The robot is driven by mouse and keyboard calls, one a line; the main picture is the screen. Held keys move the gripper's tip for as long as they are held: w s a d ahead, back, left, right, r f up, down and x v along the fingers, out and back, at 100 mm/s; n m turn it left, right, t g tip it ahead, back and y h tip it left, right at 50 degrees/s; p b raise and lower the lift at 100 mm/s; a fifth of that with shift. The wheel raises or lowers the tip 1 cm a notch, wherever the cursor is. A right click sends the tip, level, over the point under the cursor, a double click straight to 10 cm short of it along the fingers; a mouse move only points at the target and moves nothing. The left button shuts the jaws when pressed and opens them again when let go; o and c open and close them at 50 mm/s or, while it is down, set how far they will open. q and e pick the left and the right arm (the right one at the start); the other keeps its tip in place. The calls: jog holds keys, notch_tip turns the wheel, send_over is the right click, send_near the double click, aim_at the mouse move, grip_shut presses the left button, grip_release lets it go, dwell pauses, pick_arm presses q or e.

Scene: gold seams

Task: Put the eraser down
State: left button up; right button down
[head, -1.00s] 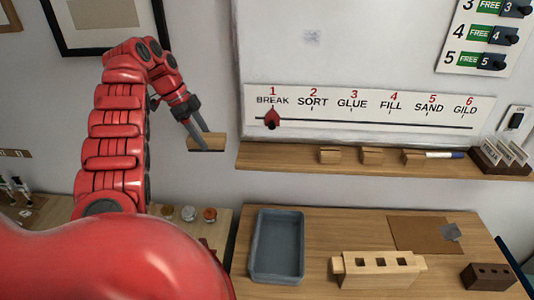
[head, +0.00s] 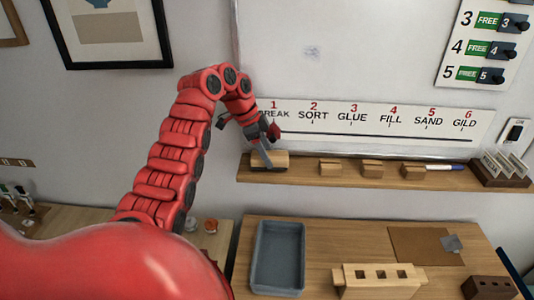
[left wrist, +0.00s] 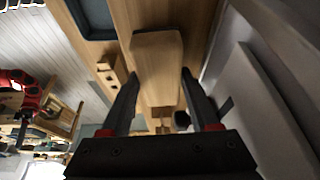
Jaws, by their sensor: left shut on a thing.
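The eraser (head: 279,160) is a wooden block at the left end of the wooden ledge (head: 310,177) under the whiteboard. My left gripper (head: 266,159) reaches down to it from above and is shut on it. In the left wrist view the eraser (left wrist: 157,55) sits between the tips of my left gripper (left wrist: 159,76). The eraser is at the ledge's height; I cannot tell whether its underside touches the ledge. My right gripper is not in view.
Several small wooden blocks, the nearest being a block (head: 329,168), and a marker (head: 444,167) lie farther right on the ledge. A card holder (head: 500,172) stands at its right end. A grey tray (head: 256,260) is on the workbench below. The whiteboard (head: 360,60) rises behind.

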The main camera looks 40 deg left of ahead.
pick_arm(q)
jog(key=shift+f, duration=0.4)
jog(key=shift+a+f, duration=0.1)
jog(key=shift+f, duration=0.25)
jog(key=o, duration=1.2)
jog(key=shift+f, duration=0.1)
jog(key=shift+s, duration=0.1)
